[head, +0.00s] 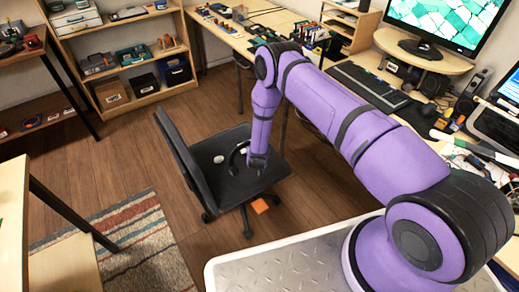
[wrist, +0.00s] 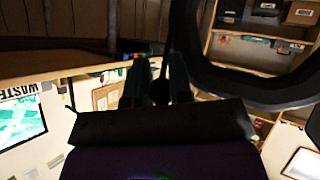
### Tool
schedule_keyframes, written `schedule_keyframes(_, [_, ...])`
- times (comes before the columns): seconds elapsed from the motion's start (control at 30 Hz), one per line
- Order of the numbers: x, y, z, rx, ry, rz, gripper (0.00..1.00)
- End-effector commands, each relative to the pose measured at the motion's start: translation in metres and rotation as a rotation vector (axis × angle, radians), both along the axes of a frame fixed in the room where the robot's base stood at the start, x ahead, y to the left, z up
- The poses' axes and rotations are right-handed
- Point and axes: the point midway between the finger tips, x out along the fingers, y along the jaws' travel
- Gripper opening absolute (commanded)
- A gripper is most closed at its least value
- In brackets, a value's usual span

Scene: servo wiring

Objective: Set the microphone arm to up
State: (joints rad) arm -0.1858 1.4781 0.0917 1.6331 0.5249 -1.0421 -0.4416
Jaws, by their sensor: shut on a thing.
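A dark headset (head: 238,158) rests on the seat of the black office chair; my forearm and gripper partly cover it. My gripper (head: 257,162) points down at its right side. In the wrist view the thick dark curved band of the headset (wrist: 250,96) fills the right. There my gripper's two fingers (wrist: 160,75) are close together around a thin dark piece, which looks like the microphone arm (wrist: 161,68). The piece is in shadow, so its angle is hard to tell.
The office chair (head: 190,165) stands on the wood floor, its backrest left of my arm. A small pale object (head: 219,159) lies on the seat. An orange piece (head: 261,206) is below the chair's front. Desks with monitors stand right, shelves at the back left.

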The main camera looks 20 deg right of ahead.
Motion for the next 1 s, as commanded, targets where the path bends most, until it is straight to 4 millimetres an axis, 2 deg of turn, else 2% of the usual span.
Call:
schedule_keyframes(0.43, [0.0011,0.0008,0.0003,-0.004,0.009,0.001,0.0])
schedule_keyframes(0.47, [0.0011,0.0008,0.0003,-0.004,0.009,0.001,0.27])
schedule_keyframes(0.53, [0.0011,0.0008,0.0003,-0.004,0.009,0.001,0.43])
schedule_keyframes(0.57, [0.0011,0.0008,0.0003,-0.004,0.009,0.001,0.46])
schedule_keyframes(0.83, [0.0001,0.0001,-0.0003,-0.002,0.004,0.001,0.46])
schedule_keyframes(1.0, [-0.0071,-0.0033,-0.0035,0.017,-0.043,-0.001,0.46])
